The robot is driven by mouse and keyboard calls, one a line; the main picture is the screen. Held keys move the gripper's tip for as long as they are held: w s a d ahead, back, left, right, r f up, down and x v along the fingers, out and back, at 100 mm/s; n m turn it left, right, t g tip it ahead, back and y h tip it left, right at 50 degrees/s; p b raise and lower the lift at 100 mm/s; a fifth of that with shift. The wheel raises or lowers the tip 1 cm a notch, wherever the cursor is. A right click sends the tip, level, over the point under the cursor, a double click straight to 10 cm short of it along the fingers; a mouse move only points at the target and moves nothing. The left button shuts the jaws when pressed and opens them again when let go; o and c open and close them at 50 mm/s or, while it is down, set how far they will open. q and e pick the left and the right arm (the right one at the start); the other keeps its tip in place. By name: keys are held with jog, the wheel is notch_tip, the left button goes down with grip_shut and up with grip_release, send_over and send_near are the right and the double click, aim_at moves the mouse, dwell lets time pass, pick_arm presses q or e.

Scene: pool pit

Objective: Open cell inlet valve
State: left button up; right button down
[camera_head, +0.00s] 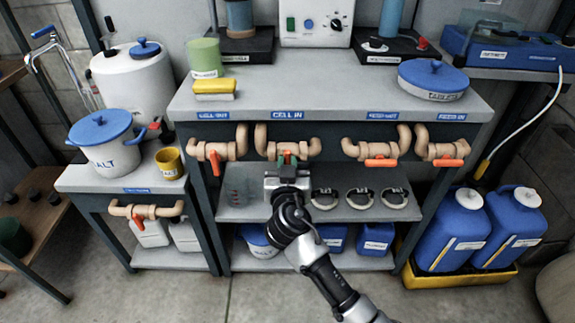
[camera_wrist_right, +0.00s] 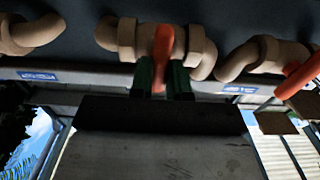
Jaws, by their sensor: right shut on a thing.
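The cell inlet valve (camera_head: 262,142) is a tan pipe fitting under the front edge of the bench, below the blue "CELL IN" label (camera_head: 288,115). Its orange handle (camera_wrist_right: 164,45) points across the pipe in the right wrist view. My right gripper (camera_head: 288,160) reaches up to this valve from below. Its green-tipped fingers stand on both sides of the handle and are shut on it; the wrist view shows the fingers (camera_wrist_right: 163,78) too. The gripper hides part of the handle in the head view. My left gripper is not in view.
The "CELL OUT" valve (camera_head: 213,152) is on the left, with its handle down. Two valves with sideways orange handles, (camera_head: 380,162) and (camera_head: 444,163), are on the right. A shelf (camera_head: 330,213) with several dark-and-light rings lies below. Blue canisters (camera_head: 452,230) stand at right.

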jog(key=shift+n, duration=0.4)
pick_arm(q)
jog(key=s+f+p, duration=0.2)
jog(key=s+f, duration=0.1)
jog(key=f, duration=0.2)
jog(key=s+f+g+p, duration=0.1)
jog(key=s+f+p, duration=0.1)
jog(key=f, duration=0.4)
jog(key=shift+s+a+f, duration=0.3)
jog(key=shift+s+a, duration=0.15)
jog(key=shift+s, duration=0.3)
pick_arm(e)
jog(key=shift+a+f+n, duration=0.1)
jog(key=shift+f+n, duration=0.05)
jog(key=shift+n, duration=2.75)
jog(key=shift+a+f+n, duration=0.1)
jog(key=shift+a+n, duration=0.05)
jog(key=shift+n, duration=2.75)
jog(key=shift+a+f+n, duration=0.1)
jog(key=shift+f+n, duration=0.05)
jog(key=shift+n, duration=2.75)
jog(key=c, duration=1.1)
grip_release()
jog(key=shift+s, duration=0.1)
